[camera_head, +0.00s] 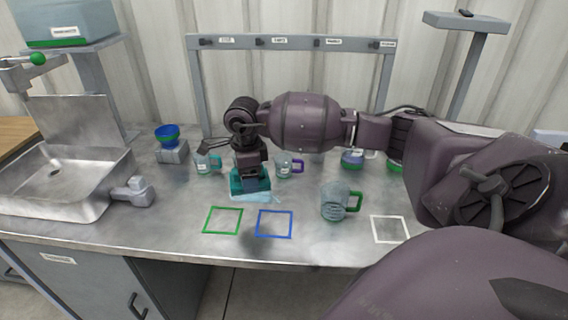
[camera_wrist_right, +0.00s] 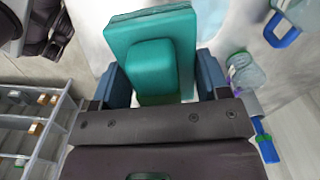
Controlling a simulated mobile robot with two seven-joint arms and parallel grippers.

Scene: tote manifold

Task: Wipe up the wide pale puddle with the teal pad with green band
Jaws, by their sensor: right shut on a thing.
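The teal pad (camera_head: 250,183) stands low over the metal worktop, with my right gripper (camera_head: 250,172) shut on it from above. The wrist view shows the pad's raised block (camera_wrist_right: 150,70) between the two blue fingers. I cannot make out its green band clearly. The pale blue puddle (camera_head: 264,198) shows at the pad's front edge and to its right. The pad hides part of it, and I cannot tell whether the pad touches the worktop. A pale bluish patch (camera_wrist_right: 212,14) also shows beside the pad in the wrist view. My left gripper is not in view.
A green-handled jug (camera_head: 336,203) stands to the right, a purple-handled cup (camera_head: 284,166) just behind the pad. A teal-handled cup (camera_head: 205,164) is behind left. Green (camera_head: 223,220), blue (camera_head: 274,224) and white (camera_head: 390,229) outlines mark the front. A sink (camera_head: 60,185) is at left.

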